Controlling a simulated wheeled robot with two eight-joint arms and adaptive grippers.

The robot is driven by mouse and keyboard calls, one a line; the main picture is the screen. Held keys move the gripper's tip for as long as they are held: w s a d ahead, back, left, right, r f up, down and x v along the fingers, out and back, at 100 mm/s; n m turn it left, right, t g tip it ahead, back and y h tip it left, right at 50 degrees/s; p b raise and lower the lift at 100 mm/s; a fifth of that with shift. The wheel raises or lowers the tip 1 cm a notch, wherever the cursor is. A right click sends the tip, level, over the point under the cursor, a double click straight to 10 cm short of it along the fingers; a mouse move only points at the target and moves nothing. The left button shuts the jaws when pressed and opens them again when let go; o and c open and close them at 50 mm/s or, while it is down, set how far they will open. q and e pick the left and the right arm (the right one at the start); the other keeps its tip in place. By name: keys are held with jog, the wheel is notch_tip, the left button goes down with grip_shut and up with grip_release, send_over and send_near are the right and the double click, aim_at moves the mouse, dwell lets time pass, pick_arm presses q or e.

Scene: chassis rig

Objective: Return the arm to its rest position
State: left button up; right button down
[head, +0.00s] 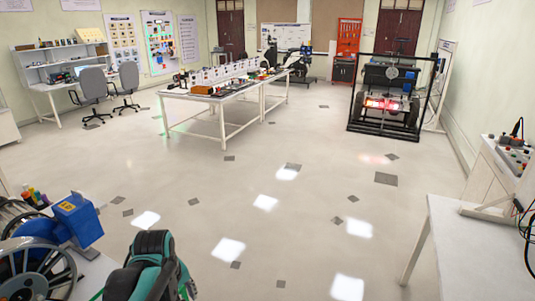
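Neither of my grippers shows in the head view, and no arm can be clearly made out. A teal and black rounded part (148,264) rises at the bottom edge, left of centre; I cannot tell whether it belongs to a machine or to me. The chassis rig (388,105), a black frame with wheels and red lights, stands at the back right.
Blue machinery with a spoked wheel (38,275) fills the lower left corner. A white table (470,240) stands at the right. A long workbench (215,97) stands behind, with office chairs (94,86) at the left. The middle floor (275,190) is clear.

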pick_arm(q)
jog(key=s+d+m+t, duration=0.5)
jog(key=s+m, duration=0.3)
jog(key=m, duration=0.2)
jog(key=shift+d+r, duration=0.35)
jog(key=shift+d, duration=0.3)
